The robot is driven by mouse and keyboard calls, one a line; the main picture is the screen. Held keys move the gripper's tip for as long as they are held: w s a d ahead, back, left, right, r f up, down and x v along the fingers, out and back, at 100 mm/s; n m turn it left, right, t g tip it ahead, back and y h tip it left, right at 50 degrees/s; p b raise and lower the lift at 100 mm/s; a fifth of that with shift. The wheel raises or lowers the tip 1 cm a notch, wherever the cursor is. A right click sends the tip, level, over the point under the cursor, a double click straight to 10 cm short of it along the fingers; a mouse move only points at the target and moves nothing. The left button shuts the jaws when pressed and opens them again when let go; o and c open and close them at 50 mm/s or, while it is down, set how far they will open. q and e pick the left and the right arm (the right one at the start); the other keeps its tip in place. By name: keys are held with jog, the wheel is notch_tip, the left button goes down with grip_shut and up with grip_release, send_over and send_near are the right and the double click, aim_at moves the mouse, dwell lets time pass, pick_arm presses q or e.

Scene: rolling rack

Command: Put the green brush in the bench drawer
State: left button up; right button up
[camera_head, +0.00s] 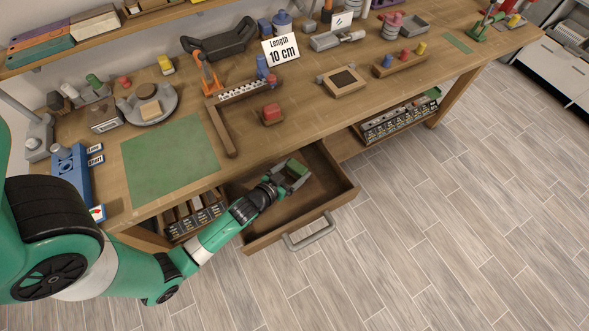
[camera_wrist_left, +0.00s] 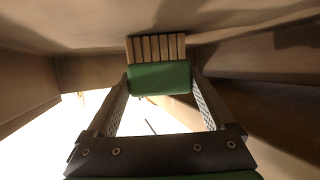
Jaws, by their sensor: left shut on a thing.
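The bench drawer (camera_head: 325,187) is pulled open below the worktop, with its grey handle (camera_head: 309,234) facing the floor side. My left gripper (camera_head: 290,176) is inside the drawer opening and shut on the green brush (camera_head: 298,168). In the left wrist view, the brush (camera_wrist_left: 160,78) sits between both fingers of the gripper (camera_wrist_left: 160,88), with its pale slatted bristle part beyond the green body. Drawer walls surround it there. I cannot tell whether the brush touches the drawer floor. My right gripper is not in view.
The worktop above holds a green mat (camera_head: 170,160), a red block (camera_head: 271,113), a "Length 10 cm" sign (camera_head: 281,48) and a wooden holder with coloured pegs (camera_head: 400,62). Lower shelves with bins (camera_head: 400,120) flank the drawer. The floor in front is clear.

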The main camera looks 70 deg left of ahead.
pick_arm(q)
jog(key=shift+f, duration=0.25)
jog(key=o, duration=1.2)
jog(key=shift+r, duration=0.1)
jog(key=shift+o, duration=0.2)
jog(key=shift+r, duration=0.1)
jog(key=shift+s+d+r, duration=0.15)
jog(key=shift+s+r, duration=0.05)
jog(key=shift+s, duration=0.05)
jog(key=v, duration=0.7)
